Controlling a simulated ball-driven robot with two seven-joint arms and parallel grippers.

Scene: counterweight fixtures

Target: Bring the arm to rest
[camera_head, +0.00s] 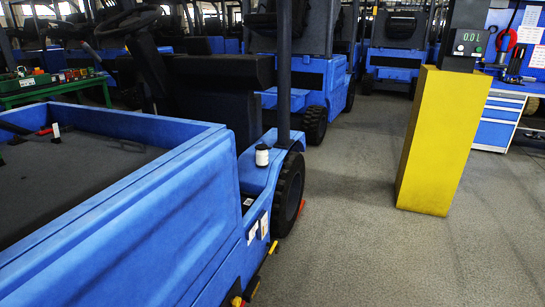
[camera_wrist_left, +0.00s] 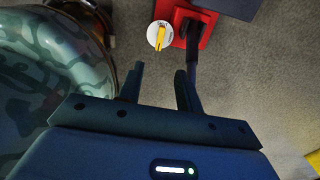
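My left gripper (camera_wrist_left: 159,70) shows in the left wrist view with its two dark fingers apart and nothing between them. Beyond the fingertips, a dark upright bar (camera_wrist_left: 192,62) meets a red block (camera_wrist_left: 203,20) near the top. A white round piece with a yellow strip (camera_wrist_left: 160,36) lies beside the red block, to its left. I cannot tell whether this bar is the task's arm. Neither of my grippers shows in the head view, and my right gripper is in no view.
A blue vehicle (camera_head: 175,215) fills the left of the head view, with a small white bottle (camera_head: 262,155) on its ledge. A yellow pillar (camera_head: 440,140) stands at the right, with a blue workbench (camera_head: 495,120) behind it. Grey floor (camera_head: 345,240) lies clear between vehicle and pillar.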

